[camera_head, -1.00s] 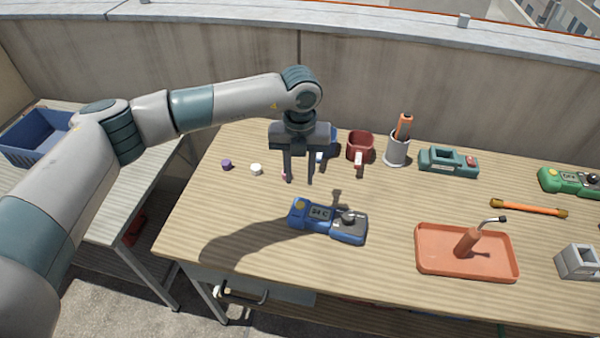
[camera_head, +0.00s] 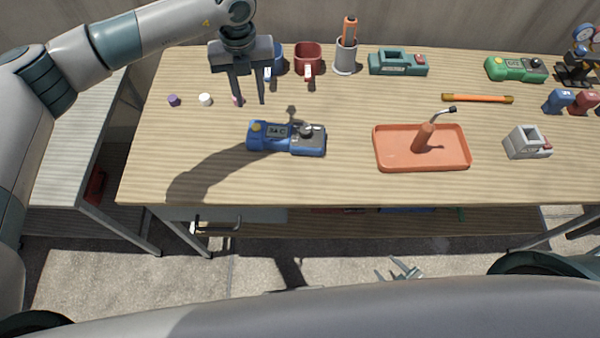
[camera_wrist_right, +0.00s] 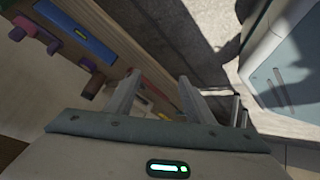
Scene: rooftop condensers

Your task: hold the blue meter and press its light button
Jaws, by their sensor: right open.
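The blue meter (camera_head: 286,138) lies on the wooden table, left of the orange tray. My left gripper (camera_head: 250,102) hangs above the table, up and left of the meter in the head view. Its two fingers point down, apart, with nothing between them. My right gripper (camera_wrist_right: 157,85) shows only in the right wrist view. Its fingers are spread and empty, away from the meter.
The orange tray (camera_head: 390,160) holds a brown-handled tool. A green meter (camera_head: 515,69) and a grey block (camera_head: 527,142) are to the right. Small caps (camera_head: 205,99) lie left. The table in front of the meter is clear.

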